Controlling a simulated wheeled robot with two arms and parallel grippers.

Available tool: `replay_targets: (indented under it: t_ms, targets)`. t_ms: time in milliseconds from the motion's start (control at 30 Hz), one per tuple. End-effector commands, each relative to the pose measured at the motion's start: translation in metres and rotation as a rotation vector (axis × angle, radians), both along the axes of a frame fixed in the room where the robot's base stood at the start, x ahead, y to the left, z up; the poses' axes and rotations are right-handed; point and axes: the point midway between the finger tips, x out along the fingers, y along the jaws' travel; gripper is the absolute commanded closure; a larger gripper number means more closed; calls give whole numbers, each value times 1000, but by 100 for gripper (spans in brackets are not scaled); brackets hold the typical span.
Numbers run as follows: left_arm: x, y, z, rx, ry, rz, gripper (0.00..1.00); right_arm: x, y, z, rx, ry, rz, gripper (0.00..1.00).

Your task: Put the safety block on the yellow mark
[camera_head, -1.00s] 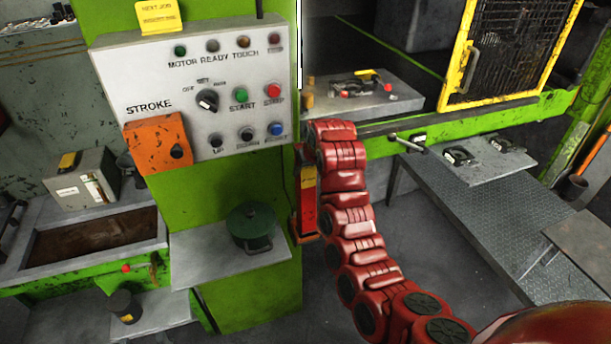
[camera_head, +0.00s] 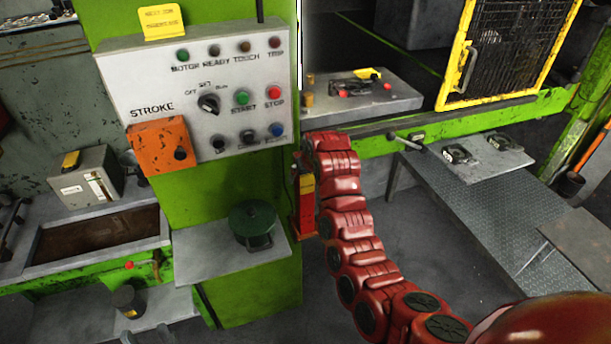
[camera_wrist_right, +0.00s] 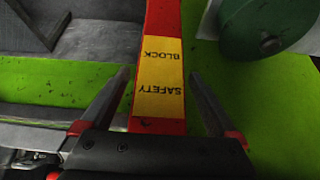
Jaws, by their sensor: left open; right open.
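The safety block (camera_head: 307,207), a red upright bar with a yellow label, stands beside the green press column in the head view. In the right wrist view the safety block (camera_wrist_right: 160,72) lies between the fingers of my right gripper (camera_wrist_right: 160,78). That gripper is open, with a finger on either side and visible gaps. In the head view my red right arm mostly hides its gripper. My left gripper (camera_head: 146,336) shows only as two separated grey tips at the bottom edge, open and empty. A small yellow patch (camera_head: 368,73) shows on the press bed; I cannot tell whether it is the mark.
The control panel (camera_head: 190,85) and orange box (camera_head: 160,147) stick out left of the block. A grey shelf (camera_head: 200,262) holds a green pot (camera_head: 252,225). A yellow mesh guard (camera_head: 510,45) stands open at right. Latches lie on a side plate (camera_head: 485,160).

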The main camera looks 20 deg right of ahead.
Motion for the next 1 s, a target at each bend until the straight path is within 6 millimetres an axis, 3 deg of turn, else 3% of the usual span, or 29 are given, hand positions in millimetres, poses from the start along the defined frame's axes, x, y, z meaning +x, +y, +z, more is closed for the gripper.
replay_targets:
  t_ms: [233,367,467,533,633,700,1000]
  targets:
    - [0,0,13,0,0,0,50,-1,0,-1,1,5,0,5]
    - [0,0,-6,0,0,0,50,-6,0,5,-1,-3,0,5]
    - [0,0,-27,0,0,0,50,-12,0,18,-2,-7,0,5]
    - [0,0,-43,0,0,0,50,-15,1,37,-3,-11,0,5]
    - [0,0,-49,0,0,0,50,-28,1,65,-1,-10,0,5]
    - [0,0,-34,0,0,0,50,-33,0,78,3,0,-1,5]
    - [0,0,-21,0,0,0,50,-49,-1,101,3,3,0,5]
